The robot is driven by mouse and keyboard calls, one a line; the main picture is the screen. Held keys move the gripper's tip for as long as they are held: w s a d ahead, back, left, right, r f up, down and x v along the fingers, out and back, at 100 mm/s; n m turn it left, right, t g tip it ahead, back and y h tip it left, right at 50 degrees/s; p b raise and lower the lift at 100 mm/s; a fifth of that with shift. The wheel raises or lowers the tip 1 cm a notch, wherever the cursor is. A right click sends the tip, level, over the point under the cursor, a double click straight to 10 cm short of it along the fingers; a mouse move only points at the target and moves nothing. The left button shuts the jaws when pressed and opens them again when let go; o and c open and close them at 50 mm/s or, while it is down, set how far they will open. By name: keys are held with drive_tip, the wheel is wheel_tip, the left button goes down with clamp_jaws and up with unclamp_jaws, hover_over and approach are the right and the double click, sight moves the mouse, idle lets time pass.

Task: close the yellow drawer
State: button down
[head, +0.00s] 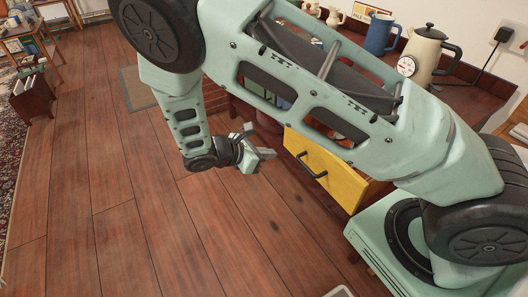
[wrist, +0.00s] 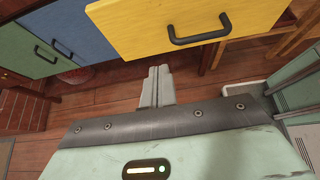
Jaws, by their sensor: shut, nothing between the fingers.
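The yellow drawer (head: 327,170) stands pulled out from the wooden cabinet in the head view, with a dark bar handle (head: 312,166) on its front. My arm crosses above it and hides its upper part. In the wrist view the yellow drawer (wrist: 170,25) fills the top, its dark handle (wrist: 200,30) at upper right. My gripper (head: 264,156) is shut and empty, a little left of the drawer front and apart from it. In the wrist view my gripper (wrist: 158,72) points toward the drawer's lower edge, with its fingers together.
A blue drawer (wrist: 72,33) and a green drawer (wrist: 25,50) are left of the yellow one, with dark handles. A blue jug (head: 380,33) and a cream kettle (head: 425,55) stand on the countertop. The wooden floor (head: 150,230) left of the cabinet is clear.

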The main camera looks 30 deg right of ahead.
sight(301, 150)
drive_tip(key=shift+d+r+p+x, duration=0.2)
drive_tip(key=shift+r+x, duration=0.1)
drive_tip(key=shift+x, duration=1.25)
drive_tip(key=shift+d+r+p+x, duration=0.15)
drive_tip(key=shift+r+x, duration=0.15)
drive_tip(key=shift+x, duration=1.25)
drive_tip(key=shift+d+r+p+x, duration=0.2)
drive_tip(key=shift+r+x, duration=0.1)
drive_tip(key=shift+x, duration=1.25)
